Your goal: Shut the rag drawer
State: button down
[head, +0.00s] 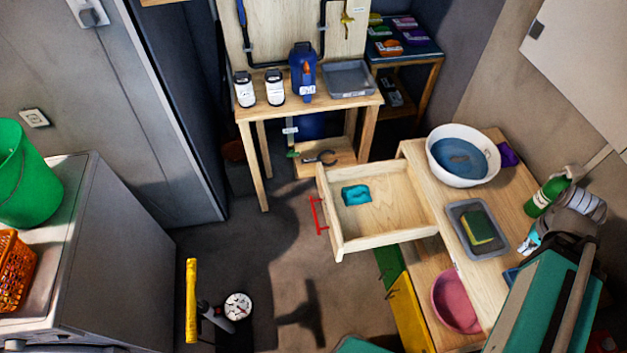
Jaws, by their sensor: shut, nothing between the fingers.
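The rag drawer (385,243) is a pale wooden drawer, pulled well out from the left side of the wooden bench (484,268). Its front faces left and carries a red handle (319,215). A folded teal rag (356,195) lies inside, close to the drawer front. Part of my arm shows at the right edge, over the right side of the bench and away from the drawer.
A basin (433,160) and a grey tray with a sponge (505,240) stand on the bench. Below are a pink bowl (455,302) and a yellow panel (410,315). A yellow-handled item (191,300) with a gauge stands on the floor. Floor left of the drawer is clear.

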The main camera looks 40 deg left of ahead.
aim_at(398, 210)
jog(key=k, duration=2)
jog(key=u, duration=0.6)
jog(key=i, duration=1.65)
jog(key=z, duration=0.05)
